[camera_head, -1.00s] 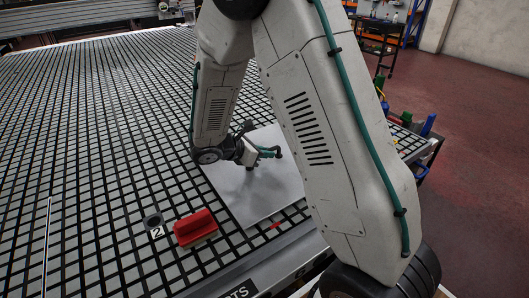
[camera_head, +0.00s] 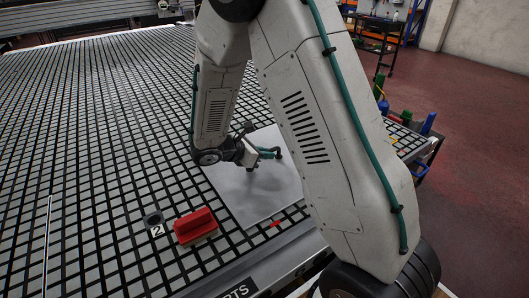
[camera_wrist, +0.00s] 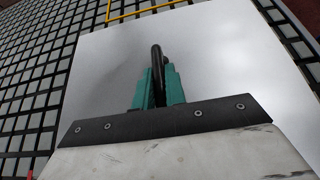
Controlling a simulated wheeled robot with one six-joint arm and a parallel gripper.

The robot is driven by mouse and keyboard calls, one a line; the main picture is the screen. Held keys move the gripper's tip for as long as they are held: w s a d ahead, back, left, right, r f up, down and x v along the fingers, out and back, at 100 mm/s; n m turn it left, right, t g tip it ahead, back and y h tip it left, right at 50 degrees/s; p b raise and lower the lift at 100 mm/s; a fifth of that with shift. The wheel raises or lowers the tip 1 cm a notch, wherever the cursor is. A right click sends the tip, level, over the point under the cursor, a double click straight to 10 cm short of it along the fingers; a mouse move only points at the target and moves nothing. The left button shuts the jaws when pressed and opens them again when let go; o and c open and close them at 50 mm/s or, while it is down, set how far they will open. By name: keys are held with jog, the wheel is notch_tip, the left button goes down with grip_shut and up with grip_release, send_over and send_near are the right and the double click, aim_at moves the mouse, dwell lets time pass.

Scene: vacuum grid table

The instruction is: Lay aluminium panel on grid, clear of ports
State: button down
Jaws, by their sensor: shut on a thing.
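The aluminium panel (camera_head: 248,198) is a flat, light grey sheet at the near right part of the black-and-grey grid table (camera_head: 90,130). It also shows in the wrist view (camera_wrist: 215,60). My gripper (camera_head: 272,153) is over the panel; in the wrist view its green fingers (camera_wrist: 158,85) are closed around a black upright handle (camera_wrist: 157,60). The panel looks flat on or very close to the grid; I cannot tell if there is a gap. My arm hides the panel's right side.
A red block (camera_head: 195,226) sits on the grid between the port and the panel. A small red mark (camera_head: 275,224) lies by the panel's near edge. A yellow line (camera_wrist: 145,12) shows beyond the panel. The grid to the left is mostly clear.

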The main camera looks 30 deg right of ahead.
aim_at(246, 171)
jog(key=shift+f, duration=0.15)
jog(key=c, duration=1.4)
grip_release()
jog(key=shift+o, duration=0.2)
jog(key=shift+f, duration=0.1)
jog(key=v, duration=0.8)
jog(key=s+d+r+m+g+y, duration=0.2)
jog(key=s+r+m+y, duration=0.3)
jog(key=s+r+m, duration=0.55)
jog(key=s+a+r+m+t+y, duration=0.1)
jog(key=s+a+r+m+y, duration=0.2)
jog(key=s, duration=0.5)
jog(key=s+a+r+m+t+y, duration=0.2)
jog(key=s+a+m+y, duration=0.1)
jog(key=s, duration=0.6)
jog(key=shift+r+m+y, duration=0.4)
jog(key=shift+m+y, duration=0.2)
jog(key=shift+m, duration=0.15)
